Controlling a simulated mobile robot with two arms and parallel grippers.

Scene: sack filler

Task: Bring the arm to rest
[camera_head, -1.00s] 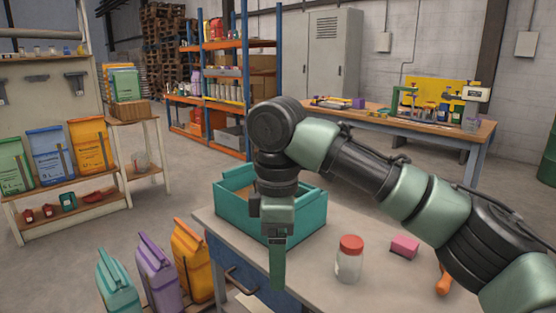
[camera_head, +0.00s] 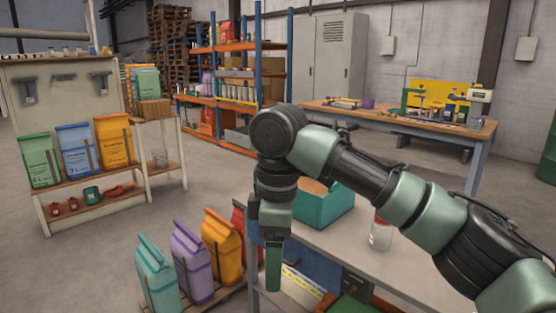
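My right arm comes in from the right, bent at the elbow, with its forearm hanging straight down in front of the workbench (camera_head: 420,262). My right gripper (camera_head: 273,268) points down at the bench's left edge. Its fingers show edge-on as one green shape, so I cannot tell whether they are open or shut. I see nothing hanging from it. My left gripper is out of view.
A teal box (camera_head: 325,208) and a red-lidded jar (camera_head: 380,236) stand on the bench, partly behind my arm. A sack shelf (camera_head: 110,190) is further left. Open floor lies between.

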